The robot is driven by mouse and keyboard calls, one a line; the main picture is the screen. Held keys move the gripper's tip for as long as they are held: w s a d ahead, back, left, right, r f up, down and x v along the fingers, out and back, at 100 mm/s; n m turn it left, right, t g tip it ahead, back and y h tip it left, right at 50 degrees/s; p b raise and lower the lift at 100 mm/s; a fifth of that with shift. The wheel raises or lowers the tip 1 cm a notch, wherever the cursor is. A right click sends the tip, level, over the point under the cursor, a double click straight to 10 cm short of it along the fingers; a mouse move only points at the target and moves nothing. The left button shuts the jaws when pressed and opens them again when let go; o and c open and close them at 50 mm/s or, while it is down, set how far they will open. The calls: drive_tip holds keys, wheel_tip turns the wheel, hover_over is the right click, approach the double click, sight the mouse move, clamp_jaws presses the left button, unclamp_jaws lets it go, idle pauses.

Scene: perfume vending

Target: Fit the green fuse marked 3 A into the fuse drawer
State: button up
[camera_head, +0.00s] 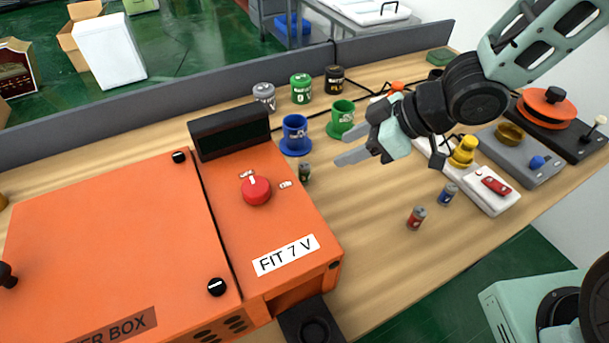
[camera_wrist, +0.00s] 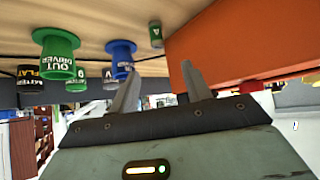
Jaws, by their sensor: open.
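A small green fuse (camera_head: 305,172) stands on the wooden bench beside the right side of the orange box. In the wrist view the green fuse (camera_wrist: 155,35) shows a letter A; the rest of its marking is not legible. My gripper (camera_head: 352,145) is open and empty, to the right of the green fuse and apart from it. Its two spread fingers (camera_wrist: 158,76) show in the wrist view. A black drawer-like part (camera_head: 312,321) with a round recess juts from the front of the orange box, cut by the picture's lower edge; it looks like the fuse drawer.
The orange box (camera_head: 110,240) has a red knob (camera_head: 256,191) and a "FIT 7 V" label. A blue cup (camera_head: 296,136) and green cup (camera_head: 341,118) stand behind the fuse. A red fuse (camera_head: 416,217) and blue fuse (camera_head: 448,194) stand right. The front bench is clear.

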sight(306, 165)
drive_tip(key=b+x, duration=0.3)
drive_tip(key=x, duration=0.5)
drive_tip(key=shift+f, duration=0.3)
drive_tip(key=shift+w+b+x, duration=0.2)
drive_tip(key=shift+b+x, duration=0.55)
drive_tip(key=shift+x, duration=2.3)
drive_tip(key=shift+r, duration=0.15)
clamp_jaws()
